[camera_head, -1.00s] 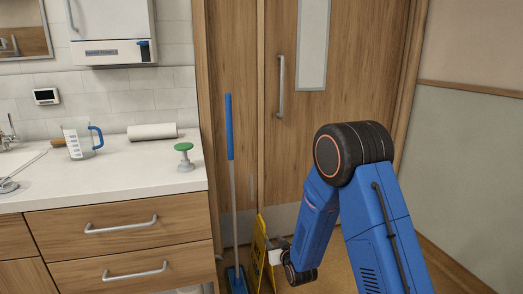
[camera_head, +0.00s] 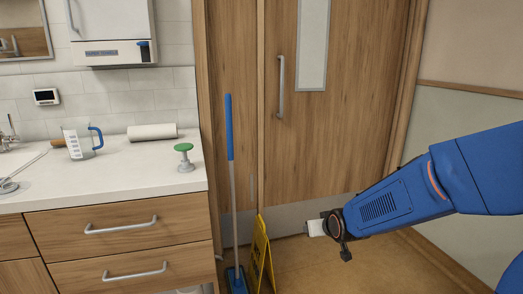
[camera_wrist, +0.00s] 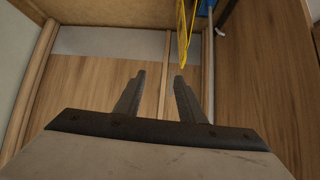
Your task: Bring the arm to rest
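My arm (camera_head: 390,203) is blue and reaches in from the right edge of the head view, in front of the wooden door. Its wrist end points left, and the gripper's fingers are hard to make out there. In the wrist view my gripper (camera_wrist: 157,78) shows two dark fingers standing apart with nothing between them. The gripper is apart from the counter and touches nothing that I can see.
A yellow floor sign (camera_head: 261,256) stands left of my wrist, beside a blue-handled mop (camera_head: 231,170). The counter (camera_head: 130,172) at left holds a measuring jug (camera_head: 77,142), a paper roll (camera_head: 152,131) and a green-topped stamp-like object (camera_head: 184,156). The door (camera_head: 340,130) is shut.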

